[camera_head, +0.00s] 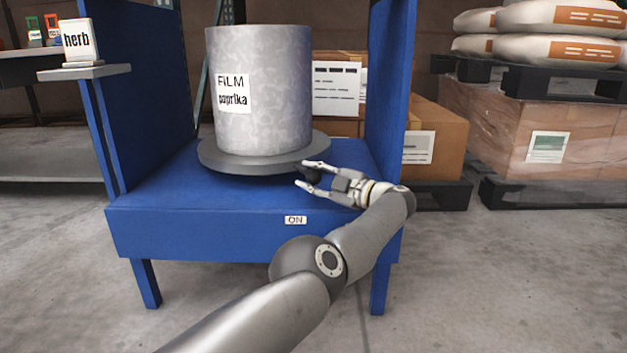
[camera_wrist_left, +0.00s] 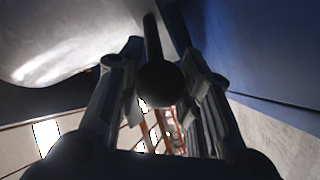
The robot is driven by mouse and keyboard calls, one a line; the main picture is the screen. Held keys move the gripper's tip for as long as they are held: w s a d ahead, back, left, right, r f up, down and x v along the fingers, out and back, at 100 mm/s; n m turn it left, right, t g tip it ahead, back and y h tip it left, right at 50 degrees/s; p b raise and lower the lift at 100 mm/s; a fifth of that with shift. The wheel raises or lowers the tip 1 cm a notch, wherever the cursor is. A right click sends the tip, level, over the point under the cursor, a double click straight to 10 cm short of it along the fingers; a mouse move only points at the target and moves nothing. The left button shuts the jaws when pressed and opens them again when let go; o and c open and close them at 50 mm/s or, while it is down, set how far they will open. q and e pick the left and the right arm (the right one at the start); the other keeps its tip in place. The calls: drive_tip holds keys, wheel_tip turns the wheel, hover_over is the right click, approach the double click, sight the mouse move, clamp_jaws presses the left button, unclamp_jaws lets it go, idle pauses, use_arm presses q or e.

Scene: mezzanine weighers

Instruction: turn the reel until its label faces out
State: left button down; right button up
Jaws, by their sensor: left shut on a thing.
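The reel (camera_head: 275,95) is a large grey mottled cylinder standing upright on a round dark grey turntable (camera_head: 225,162) in a blue stand. Its white label (camera_head: 232,93), reading "FILM paprika", shows on the left part of the side towards me, turned somewhat left. My left gripper (camera_head: 309,175) is at the turntable's front right edge, shut on a dark round knob (camera_head: 314,175). My right gripper is not in view.
The blue stand (camera_head: 250,233) has side walls left and right of the reel and an "ON" tag (camera_head: 296,219) in front. A "herb" card (camera_head: 77,42) stands on a side shelf (camera_head: 84,72). Cartons (camera_head: 435,135) and loaded pallets (camera_head: 540,130) stand behind right.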

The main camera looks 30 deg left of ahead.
use_arm(q)
drive_tip(key=shift+s+a+r, duration=0.1)
drive_tip(key=shift+a+r, duration=0.05)
drive_tip(key=c, duration=1)
unclamp_jaws()
drive_tip(key=shift+d, duration=0.2)
drive_tip(key=shift+d, duration=0.35)
drive_tip(key=d, duration=0.4)
drive_tip(key=s+d, duration=0.1)
drive_tip(key=d, duration=0.1)
drive_tip(key=shift+s+d, duration=0.1)
drive_tip(key=shift+d, duration=0.2)
